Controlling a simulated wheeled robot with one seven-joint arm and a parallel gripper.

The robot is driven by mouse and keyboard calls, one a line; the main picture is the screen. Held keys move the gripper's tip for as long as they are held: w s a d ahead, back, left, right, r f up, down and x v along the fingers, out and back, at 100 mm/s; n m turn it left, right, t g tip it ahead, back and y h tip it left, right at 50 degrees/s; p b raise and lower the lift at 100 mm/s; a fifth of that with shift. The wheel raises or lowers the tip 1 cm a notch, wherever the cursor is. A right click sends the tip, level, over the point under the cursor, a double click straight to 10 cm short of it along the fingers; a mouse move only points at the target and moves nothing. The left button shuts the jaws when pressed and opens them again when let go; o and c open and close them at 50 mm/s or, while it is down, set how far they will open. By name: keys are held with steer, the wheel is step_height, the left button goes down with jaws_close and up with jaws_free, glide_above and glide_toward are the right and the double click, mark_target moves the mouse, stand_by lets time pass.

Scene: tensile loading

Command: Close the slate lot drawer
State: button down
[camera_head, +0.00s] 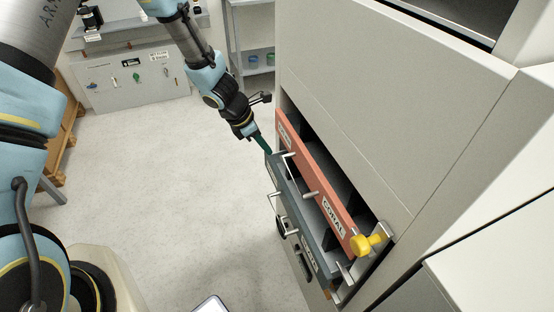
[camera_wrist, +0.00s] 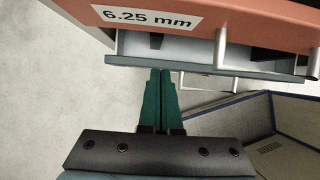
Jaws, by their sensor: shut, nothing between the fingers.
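The slate lot drawer (camera_head: 293,196) stands pulled out of the cabinet in the head view, with its front below and further out than the coral drawer front. In the wrist view its slate edge (camera_wrist: 135,63) runs across just beyond my fingertips. My gripper (camera_head: 268,150) is at the far end of the slate front. Its green fingers (camera_wrist: 161,72) are pressed together and empty. The fingertips are at or very near the slate edge; I cannot tell whether they touch it.
The coral drawer (camera_head: 318,180) is above the slate one and also stands out, with a bar handle and a yellow knob (camera_head: 368,243) near its near end. A blue-rimmed open box (camera_wrist: 225,122) lies lower right in the wrist view. The pale floor (camera_head: 190,200) to the left is clear.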

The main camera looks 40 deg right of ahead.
mark_target(274, 166)
steer(key=w+a+f+g+h+b, duration=0.15)
steer(key=w+a+h+b, duration=0.35)
steer(key=b, duration=0.7)
steer(key=shift+y, duration=0.4)
steer(key=x, duration=0.5)
steer(key=s+b+x, duration=0.1)
steer(key=x, duration=0.2)
steer(key=shift+s+a+f, duration=0.15)
steer(key=shift+a+f, duration=0.05)
steer(key=shift+f, duration=0.15)
steer(key=d, duration=0.1)
steer(key=s+d, duration=0.1)
steer(key=d, duration=0.1)
steer(key=shift+s+d+f+p, duration=0.1)
steer(key=shift+d+f+p, duration=0.05)
steer(key=shift+p, duration=0.25)
steer(key=shift+s+d, duration=0.2)
steer(key=shift+d, duration=0.35)
steer(key=d, duration=0.1)
steer(key=s+d, duration=0.1)
steer(key=d, duration=0.2)
steer(key=shift+s+d+f+b, duration=0.15)
steer(key=shift+s+b, duration=0.2)
steer(key=shift+b, duration=0.05)
steer(key=shift+s+d, duration=0.1)
steer(key=shift+d, duration=0.05)
steer(key=shift+r, duration=0.25)
